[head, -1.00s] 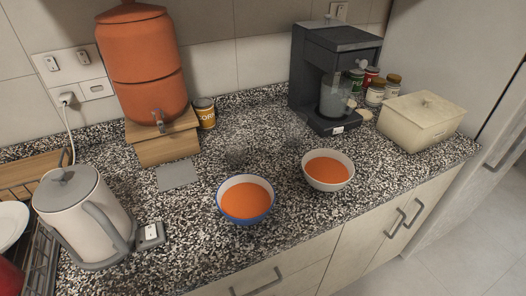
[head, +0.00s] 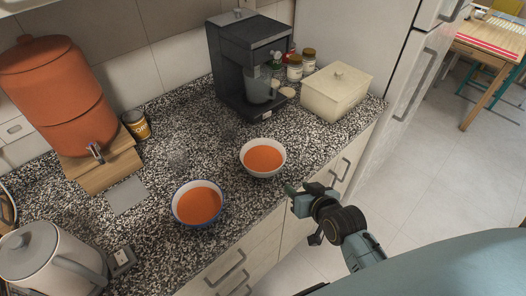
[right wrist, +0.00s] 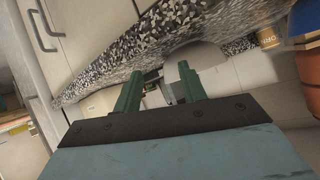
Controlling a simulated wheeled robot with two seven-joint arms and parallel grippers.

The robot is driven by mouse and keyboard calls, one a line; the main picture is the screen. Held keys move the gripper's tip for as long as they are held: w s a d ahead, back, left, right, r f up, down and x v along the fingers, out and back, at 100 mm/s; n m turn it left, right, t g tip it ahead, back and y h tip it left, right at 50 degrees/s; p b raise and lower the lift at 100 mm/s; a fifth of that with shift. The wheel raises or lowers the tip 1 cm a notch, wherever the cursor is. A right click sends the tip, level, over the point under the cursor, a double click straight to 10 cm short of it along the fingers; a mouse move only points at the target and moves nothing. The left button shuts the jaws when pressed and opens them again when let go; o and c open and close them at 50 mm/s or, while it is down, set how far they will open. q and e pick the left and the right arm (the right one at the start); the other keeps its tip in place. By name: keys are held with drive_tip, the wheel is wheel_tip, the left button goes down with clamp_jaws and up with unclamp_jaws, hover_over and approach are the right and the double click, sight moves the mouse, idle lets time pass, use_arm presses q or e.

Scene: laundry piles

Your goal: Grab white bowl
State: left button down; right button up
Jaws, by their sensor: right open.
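The white bowl (head: 262,157) holds orange soup and stands upright on the speckled counter, near its front edge. A second bowl with a blue outside (head: 198,204), also with orange soup, stands to its left and nearer. My right gripper (head: 298,198) is in front of the counter edge, to the lower right of the white bowl and apart from it. In the right wrist view its two green fingers (right wrist: 158,88) are spread, with nothing seen held between them. That view is strongly tilted, and I cannot make out the white bowl there with certainty. My left gripper is not in view.
A black coffee machine (head: 249,65) stands behind the white bowl, with jars (head: 301,66) and a cream lidded box (head: 337,91) to its right. A kettle (head: 45,262) and an orange dispenser (head: 58,95) stand at left. Counter between bowls and coffee machine is clear.

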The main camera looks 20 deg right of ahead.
drive_tip(key=m+t, duration=0.1)
drive_tip(key=t, duration=0.1)
approach(282, 150)
drive_tip(key=w, duration=0.2)
drive_tip(key=w+f, duration=0.1)
drive_tip(key=shift+w+d+h, duration=0.2)
drive_tip(key=shift+w+h, duration=0.15)
drive_tip(key=shift+h, duration=0.05)
drive_tip(key=shift+a+f+x, duration=0.1)
drive_tip(key=shift+a+x, duration=0.05)
drive_tip(key=shift+x, duration=1.45)
drive_tip(key=shift+a+f+x, duration=0.15)
drive_tip(key=shift+x, duration=1.45)
drive_tip(key=shift+s, duration=0.1)
drive_tip(key=shift+c, duration=0.4)
clamp_jaws()
drive_tip(key=shift+r, duration=0.1)
